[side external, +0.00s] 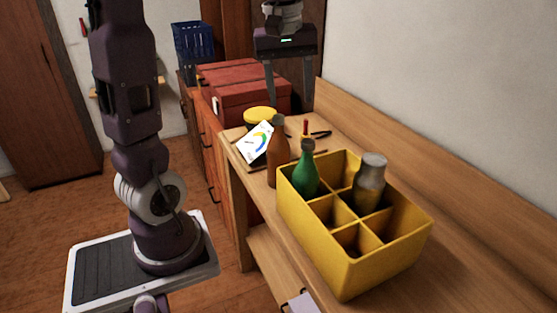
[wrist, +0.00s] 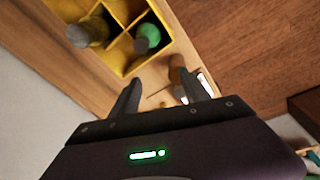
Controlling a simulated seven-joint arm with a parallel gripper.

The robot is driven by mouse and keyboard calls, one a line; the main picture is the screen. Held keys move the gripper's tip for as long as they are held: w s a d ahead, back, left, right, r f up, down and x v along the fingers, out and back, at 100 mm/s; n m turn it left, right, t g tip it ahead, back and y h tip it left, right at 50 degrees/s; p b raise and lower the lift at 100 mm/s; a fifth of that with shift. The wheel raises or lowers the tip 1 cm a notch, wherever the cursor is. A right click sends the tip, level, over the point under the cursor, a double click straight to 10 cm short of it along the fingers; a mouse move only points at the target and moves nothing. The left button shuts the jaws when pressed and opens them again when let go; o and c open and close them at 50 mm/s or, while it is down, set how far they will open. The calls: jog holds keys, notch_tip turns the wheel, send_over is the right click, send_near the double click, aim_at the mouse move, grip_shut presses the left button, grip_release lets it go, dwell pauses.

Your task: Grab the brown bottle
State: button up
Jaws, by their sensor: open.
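The fingers also show in the wrist view (wrist: 163,95). They appear apart from the bottle.
The yellow crate (side external: 347,264) holds a green bottle (side external: 305,174) and a grey bottle (side external: 370,183) in separate compartments. A tablet (side external: 255,141) lies beside the brown bottle. A yellow-lidded item (side external: 260,114), red boxes (side external: 250,101) and a blue basket (side external: 193,41) are farther back. A wall bounds the right.

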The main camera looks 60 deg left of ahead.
aim_at(278, 116)
jog(key=a+f+n, duration=0.1)
jog(key=a+n, duration=0.1)
jog(key=a, duration=0.1)
jog(key=w+a+f+n+g, duration=0.1)
jog(key=a, duration=0.3)
jog(key=w+a+f+n, duration=0.1)
jog(key=a+f+n, duration=0.1)
jog(key=a, duration=0.1)
jog(key=shift+w+a+n+h, duration=0.15)
jog(key=shift+w+n+h, duration=0.1)
jog(key=shift+n+h, duration=0.05)
notch_tip(278, 116, down, 7)
jog(key=shift+s, duration=0.1)
grip_shut()
dwell(0.5)
